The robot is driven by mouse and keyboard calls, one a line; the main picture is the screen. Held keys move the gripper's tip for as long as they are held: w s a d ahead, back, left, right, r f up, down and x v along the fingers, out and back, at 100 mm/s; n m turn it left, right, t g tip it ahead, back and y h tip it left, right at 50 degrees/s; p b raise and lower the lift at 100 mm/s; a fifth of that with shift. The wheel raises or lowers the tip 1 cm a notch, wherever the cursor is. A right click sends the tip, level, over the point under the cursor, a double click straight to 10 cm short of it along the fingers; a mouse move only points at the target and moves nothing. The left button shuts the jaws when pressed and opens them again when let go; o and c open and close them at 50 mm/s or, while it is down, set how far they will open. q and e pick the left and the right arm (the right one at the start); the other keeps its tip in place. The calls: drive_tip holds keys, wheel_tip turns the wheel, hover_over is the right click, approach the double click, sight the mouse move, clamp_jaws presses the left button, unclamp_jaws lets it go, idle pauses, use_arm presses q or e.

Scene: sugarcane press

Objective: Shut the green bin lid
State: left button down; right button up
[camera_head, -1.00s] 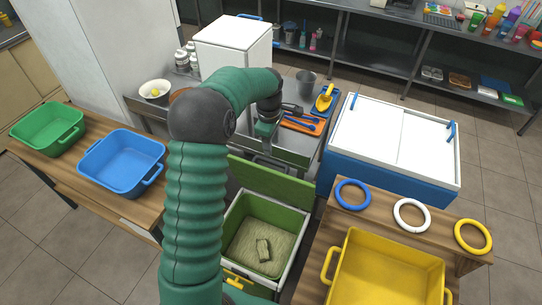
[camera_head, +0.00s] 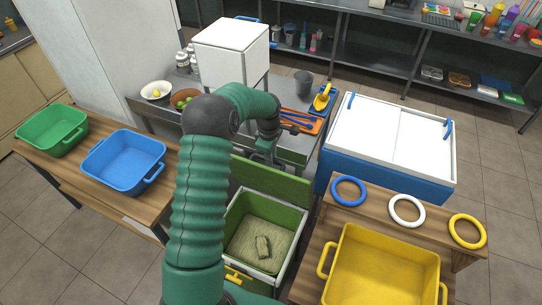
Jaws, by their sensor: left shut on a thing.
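The green bin (camera_head: 292,228) stands open in the lower middle, with a pale crumpled sack-like lining and a small block inside. Its green lid (camera_head: 285,182) stands raised along the bin's back side. My left arm comes up in front of the bin's left side and bends over toward the lid. My left gripper (camera_head: 263,156) is at the lid's top edge, toward its left end, shut on it; the fingertips are small and partly hidden. My right gripper is not in view.
A yellow crate (camera_head: 433,262) and a wooden bench with rings (camera_head: 407,209) stand right of the bin. A blue-and-white chest (camera_head: 330,174) is behind them. A wooden table with a blue tub (camera_head: 122,186) and green tub (camera_head: 82,137) is left. A metal counter (camera_head: 292,148) is behind the lid.

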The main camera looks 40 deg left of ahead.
use_arm(q)
drive_tip(key=shift+a, duration=0.35)
drive_tip(key=shift+d, duration=0.1)
drive_tip(key=shift+s+f, duration=0.1)
drive_tip(key=shift+s, duration=0.05)
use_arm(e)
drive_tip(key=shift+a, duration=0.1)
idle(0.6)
